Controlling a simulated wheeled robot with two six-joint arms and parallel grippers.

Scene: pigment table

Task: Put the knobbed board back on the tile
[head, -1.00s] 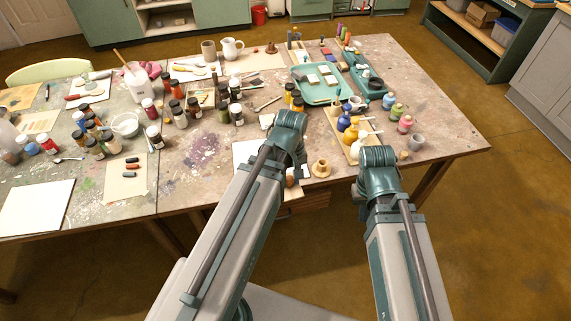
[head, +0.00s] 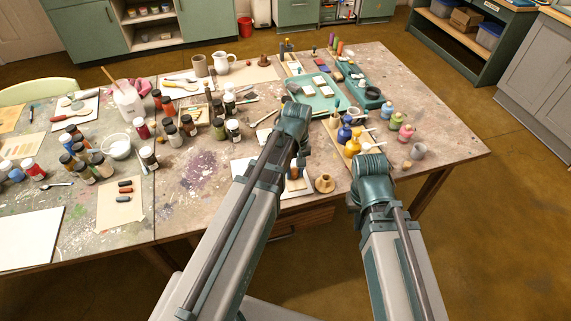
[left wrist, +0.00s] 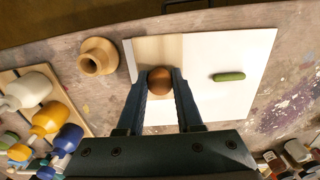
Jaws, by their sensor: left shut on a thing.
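The knobbed board is a pale wooden piece (left wrist: 157,48) with a round brown knob (left wrist: 159,80) in the left wrist view. My left gripper (left wrist: 160,84) is shut on the knob, one finger on each side. The white tile (left wrist: 225,110) lies flat on the table, and the board overlaps its left part in that view. I cannot tell whether the board touches the tile or hangs just above it. In the head view the tile (head: 240,168) is partly hidden behind my left arm. My right gripper is hidden behind its own arm.
A green stick (left wrist: 229,76) lies on the tile. A turned wooden piece (head: 325,183) stands beside the tile. A tray of coloured bottles (left wrist: 27,88) is close by. Dark-capped jars (head: 188,125) stand to the left, and a teal tray (head: 318,102) lies behind.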

